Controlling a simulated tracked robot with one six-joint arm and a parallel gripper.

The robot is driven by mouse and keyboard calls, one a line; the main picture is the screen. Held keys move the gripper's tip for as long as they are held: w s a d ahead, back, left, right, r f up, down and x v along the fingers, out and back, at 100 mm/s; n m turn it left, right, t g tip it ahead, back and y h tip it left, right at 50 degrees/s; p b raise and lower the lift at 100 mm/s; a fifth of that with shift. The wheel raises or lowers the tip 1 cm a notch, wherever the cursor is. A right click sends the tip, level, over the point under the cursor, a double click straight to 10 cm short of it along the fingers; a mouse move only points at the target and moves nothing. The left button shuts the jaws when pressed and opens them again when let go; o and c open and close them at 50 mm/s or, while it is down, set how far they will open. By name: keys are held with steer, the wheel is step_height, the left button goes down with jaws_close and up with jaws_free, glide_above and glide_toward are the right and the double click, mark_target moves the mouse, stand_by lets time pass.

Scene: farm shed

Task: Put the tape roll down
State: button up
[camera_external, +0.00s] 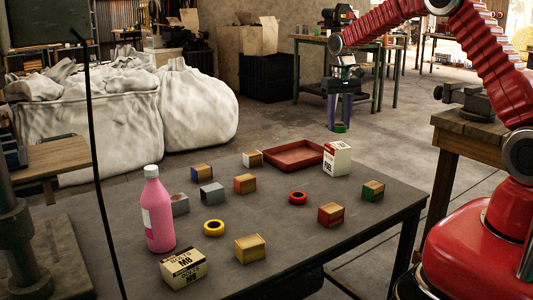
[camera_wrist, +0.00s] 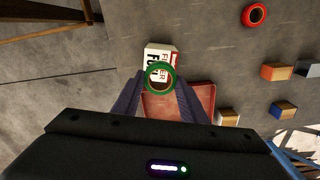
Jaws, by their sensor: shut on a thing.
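My gripper (camera_external: 339,114) is shut on a green tape roll (camera_external: 340,128). It holds the roll in the air, past the far edge of the table in the external view. In the wrist view the green ring (camera_wrist: 173,79) sits between the two fingertips. The roll there overlaps the white box (camera_wrist: 152,50) and the near end of the red tray (camera_wrist: 178,112), both lower down. The roll's height above the table cannot be read exactly.
The grey table (camera_external: 315,249) also carries a white box (camera_external: 337,159), a red tray (camera_external: 295,166), a red tape roll (camera_external: 298,198), a yellow tape roll (camera_external: 213,227), a pink bottle (camera_external: 160,220) and several small boxes. Bare surface lies between them.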

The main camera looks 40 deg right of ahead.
mark_target(338, 145)
steer(key=shift+f, duration=2.5)
steer(key=o, duration=1)
step_height(338, 145, up, 12)
steer(key=shift+r, duration=0.1)
